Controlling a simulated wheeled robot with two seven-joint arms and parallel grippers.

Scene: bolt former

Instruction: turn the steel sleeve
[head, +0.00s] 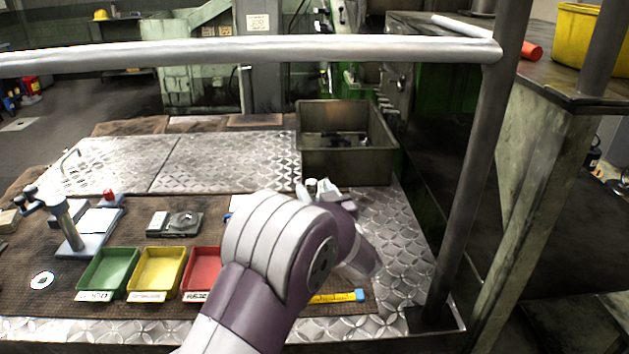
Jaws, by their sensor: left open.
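My left gripper (318,188) is at the right part of the bench, just in front of the grey metal bin. Its pale fingers are open and partly hidden behind my own arm. A small grey piece, probably the steel sleeve (311,183), shows between or just behind the fingertips. It is too small and covered to tell whether the fingers touch it. My right gripper is not in view.
Green (109,271), yellow (157,271) and red (201,270) trays stand left of my arm. A gauge stand (72,232) is farther left. A metal bin (345,160) stands behind the gripper. A pale rail (250,50) crosses above; a dark post (480,170) rises at right.

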